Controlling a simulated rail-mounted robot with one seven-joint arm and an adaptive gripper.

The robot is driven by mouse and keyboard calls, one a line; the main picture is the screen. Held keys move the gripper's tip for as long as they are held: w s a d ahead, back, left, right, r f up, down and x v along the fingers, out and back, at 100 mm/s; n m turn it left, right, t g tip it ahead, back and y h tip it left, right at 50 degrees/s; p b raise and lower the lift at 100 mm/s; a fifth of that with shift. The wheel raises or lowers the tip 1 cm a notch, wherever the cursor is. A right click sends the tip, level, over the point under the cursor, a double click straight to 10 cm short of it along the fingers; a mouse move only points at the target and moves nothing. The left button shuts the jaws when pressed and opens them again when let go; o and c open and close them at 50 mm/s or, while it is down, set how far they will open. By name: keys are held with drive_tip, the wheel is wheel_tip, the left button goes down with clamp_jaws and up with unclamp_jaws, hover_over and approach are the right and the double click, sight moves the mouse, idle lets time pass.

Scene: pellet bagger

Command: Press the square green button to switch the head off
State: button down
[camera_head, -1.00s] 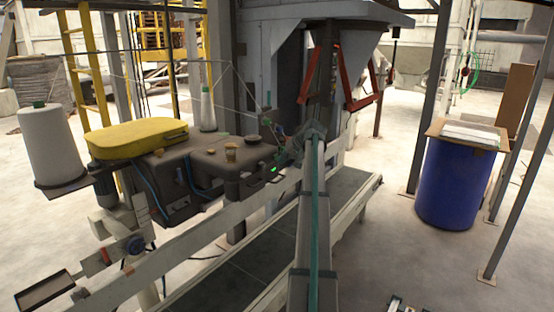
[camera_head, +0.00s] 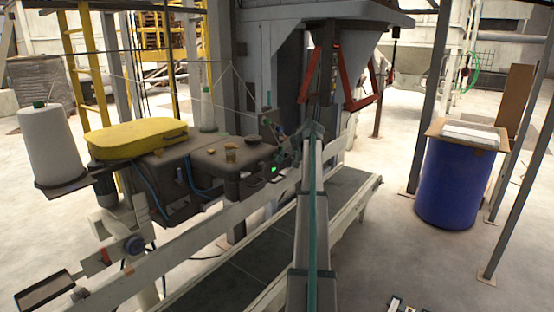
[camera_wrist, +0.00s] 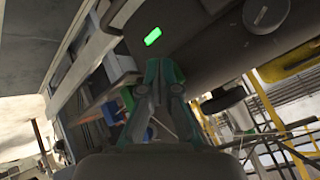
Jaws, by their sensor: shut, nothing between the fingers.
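The square green button (camera_head: 274,170) glows on the front of the dark grey sewing head (camera_head: 222,172), left of my arm. In the wrist view the lit green button (camera_wrist: 153,36) is on the dark housing, just above and slightly left of my fingertips. My gripper (camera_wrist: 164,64) is shut and empty, with its fingertips apart from the button in the picture; the depth gap is hard to judge. In the head view the end of my arm is to the right of the head, and its fingertips are too small to make out.
A yellow cover (camera_head: 137,138) and a white thread cone (camera_head: 52,145) are left of the head. A conveyor (camera_head: 245,262) runs below. The bagger spout with red bars (camera_head: 360,98) stands behind.

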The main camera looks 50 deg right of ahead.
drive_tip(key=shift+s, duration=0.9)
drive_tip(key=shift+s, duration=0.1)
drive_tip(key=s, duration=0.5)
drive_tip(key=shift+s+d, duration=0.25)
drive_tip(key=shift+s, duration=0.15)
idle(0.4)
